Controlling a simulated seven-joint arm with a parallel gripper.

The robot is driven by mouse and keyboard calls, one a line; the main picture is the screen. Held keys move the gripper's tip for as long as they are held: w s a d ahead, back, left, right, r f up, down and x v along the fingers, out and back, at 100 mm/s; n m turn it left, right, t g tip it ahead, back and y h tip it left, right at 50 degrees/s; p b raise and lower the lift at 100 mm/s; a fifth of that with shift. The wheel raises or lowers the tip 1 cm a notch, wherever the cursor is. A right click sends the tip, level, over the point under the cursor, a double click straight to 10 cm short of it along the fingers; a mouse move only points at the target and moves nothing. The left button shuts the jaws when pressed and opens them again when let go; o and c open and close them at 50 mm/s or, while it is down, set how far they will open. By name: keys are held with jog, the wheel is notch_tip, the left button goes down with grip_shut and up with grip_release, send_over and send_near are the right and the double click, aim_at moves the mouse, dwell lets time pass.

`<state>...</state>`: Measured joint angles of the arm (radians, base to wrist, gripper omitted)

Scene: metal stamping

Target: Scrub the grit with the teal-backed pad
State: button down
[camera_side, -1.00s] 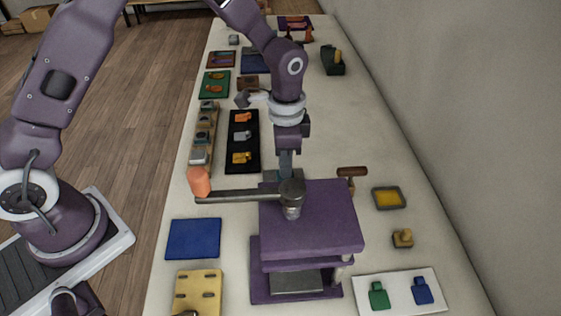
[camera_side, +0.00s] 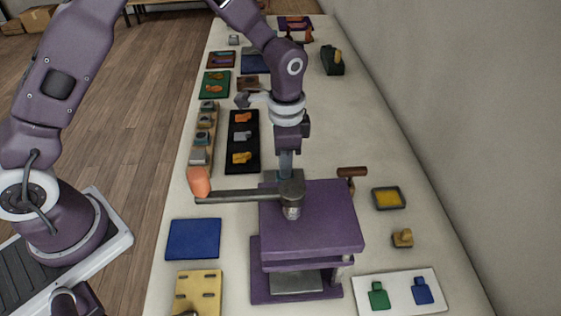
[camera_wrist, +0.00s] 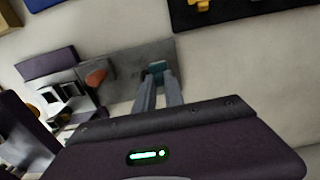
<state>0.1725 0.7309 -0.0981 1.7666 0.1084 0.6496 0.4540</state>
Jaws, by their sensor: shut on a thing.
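My gripper (camera_side: 284,171) points down just behind the purple press; its fingertips are mostly hidden there in the side view. In the wrist view, its two fingers (camera_wrist: 158,76) are shut on a small teal piece, the teal-backed pad (camera_wrist: 156,67). The pad is at the surface of a grey plate (camera_wrist: 125,62); I cannot tell whether it touches. A corner of the plate shows behind the press in the side view (camera_side: 270,175). I cannot make out the grit clearly.
The purple press (camera_side: 325,215) stands close in front of my gripper. Its lever (camera_side: 240,196) with an orange knob (camera_side: 199,181) reaches left. A black tray (camera_side: 242,142) with several parts lies at the back left. A brown-handled tool (camera_side: 351,172) stands at the right.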

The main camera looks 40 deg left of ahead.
jog(key=shift+w+d, duration=0.3)
jog(key=shift+s+d, duration=0.2)
jog(key=shift+s, duration=0.8)
jog(key=shift+s+d, duration=0.15)
jog(key=shift+s, duration=0.8)
jog(key=shift+w+d, duration=0.75)
jog(key=shift+w, duration=0.05)
jog(key=shift+s+a, duration=0.75)
jog(key=shift+s, duration=0.05)
